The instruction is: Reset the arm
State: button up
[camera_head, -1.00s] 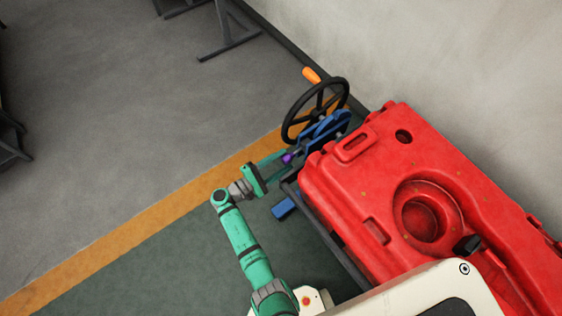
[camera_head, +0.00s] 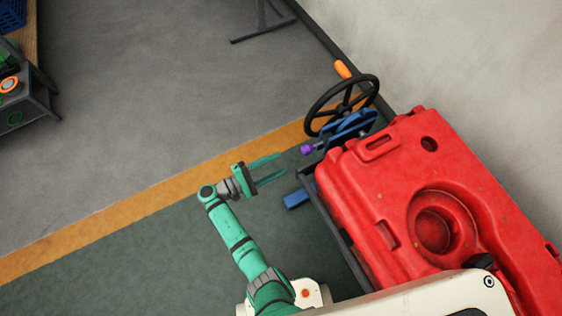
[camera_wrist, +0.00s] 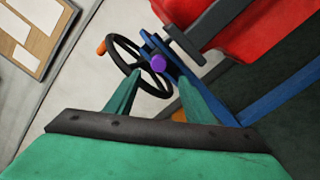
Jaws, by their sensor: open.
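My green arm reaches forward from the bottom of the head view. My gripper (camera_head: 277,170) is open and empty, its two fingers apart above the dark green floor strip, to the left of the red scrubber tank (camera_head: 387,233). In the wrist view the fingers of my gripper (camera_wrist: 158,97) point toward a purple knob (camera_wrist: 158,63) on a blue bracket (camera_wrist: 150,42). The purple knob also shows in the head view (camera_head: 306,149), a little beyond the fingertips and apart from them.
A black steering wheel (camera_head: 317,121) with an orange handle (camera_head: 342,69) stands behind the blue bracket. A grey wall is on the right. A cart or shelf (camera_head: 36,98) stands at the far left. The grey floor (camera_head: 150,90) between is clear.

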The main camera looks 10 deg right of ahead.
dwell(0.6)
jog(key=s+a+f+t+y, duration=0.25)
jog(key=s+f+y, duration=0.75)
jog(key=s+f, duration=0.55)
jog(key=s+a+m+y, duration=0.2)
jog(key=s+a+y, duration=0.2)
jog(key=s, duration=0.2)
jog(key=s+r+m+t+y, duration=0.1)
jog(key=s+r+m+t, duration=0.1)
jog(key=r, duration=0.9)
jog(key=s+r+m+t+y, duration=0.1)
jog(key=s+r+m+t, duration=0.2)
jog(key=r, duration=0.9)
jog(key=s+r+m+t+y, duration=0.1)
jog(key=s+r+m+t, duration=0.2)
jog(key=r, duration=0.8)
jog(key=shift+a+r, duration=0.25)
jog(key=shift+r, duration=0.05)
